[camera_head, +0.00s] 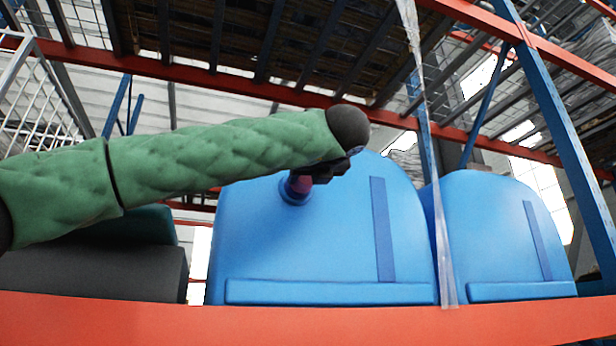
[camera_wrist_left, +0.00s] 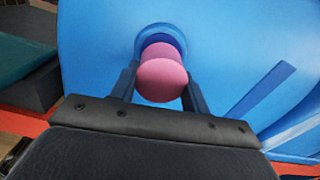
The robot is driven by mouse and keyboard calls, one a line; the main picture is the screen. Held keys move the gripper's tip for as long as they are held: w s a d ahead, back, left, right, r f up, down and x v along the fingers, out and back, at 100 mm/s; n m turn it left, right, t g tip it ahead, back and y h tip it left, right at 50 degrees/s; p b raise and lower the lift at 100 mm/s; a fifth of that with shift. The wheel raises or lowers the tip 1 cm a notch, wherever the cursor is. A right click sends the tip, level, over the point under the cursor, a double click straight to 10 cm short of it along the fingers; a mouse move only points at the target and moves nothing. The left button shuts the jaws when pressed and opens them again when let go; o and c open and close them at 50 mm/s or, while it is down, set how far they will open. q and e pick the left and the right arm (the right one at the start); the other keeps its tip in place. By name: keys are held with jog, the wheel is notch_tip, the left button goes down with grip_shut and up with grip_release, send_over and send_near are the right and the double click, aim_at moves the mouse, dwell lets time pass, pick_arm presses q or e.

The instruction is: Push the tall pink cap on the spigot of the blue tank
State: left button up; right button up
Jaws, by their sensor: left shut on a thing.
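The blue tank (camera_head: 330,240) stands on the shelf in the middle of the head view and fills most of the left wrist view (camera_wrist_left: 230,60). Its spigot (camera_head: 292,192) sticks out on the upper left of its front, and its round blue base shows in the left wrist view (camera_wrist_left: 160,36). The pink cap (camera_wrist_left: 162,78) is between the fingers of my left gripper (camera_wrist_left: 160,88), which is shut on it. The cap is in line with the spigot and overlaps it in the wrist view; I cannot tell how far on it sits. In the head view my left arm partly covers the cap (camera_head: 300,182).
A second blue tank (camera_head: 495,230) stands to the right. An orange shelf beam (camera_head: 300,320) runs along the front. A dark grey block (camera_head: 95,272) lies at left. A strip of clear wrap (camera_head: 437,200) hangs between the tanks.

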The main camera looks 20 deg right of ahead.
aim_at(302, 189)
pick_arm(q)
jog(key=shift+w+a+r, duration=0.1)
jog(key=shift+w, duration=0.35)
jog(key=shift+w, duration=0.6)
jog(key=shift+w, duration=0.1)
jog(key=o, duration=0.7)
jog(key=shift+w, duration=0.1)
jog(key=o, duration=0.4)
jog(key=shift+w, duration=0.15)
jog(key=shift+c, duration=0.2)
jog(key=shift+w, duration=0.15)
jog(key=o, duration=0.4)
jog(key=shift+s, duration=0.3)
jog(key=shift+c, duration=0.2)
jog(key=shift+w, duration=0.1)
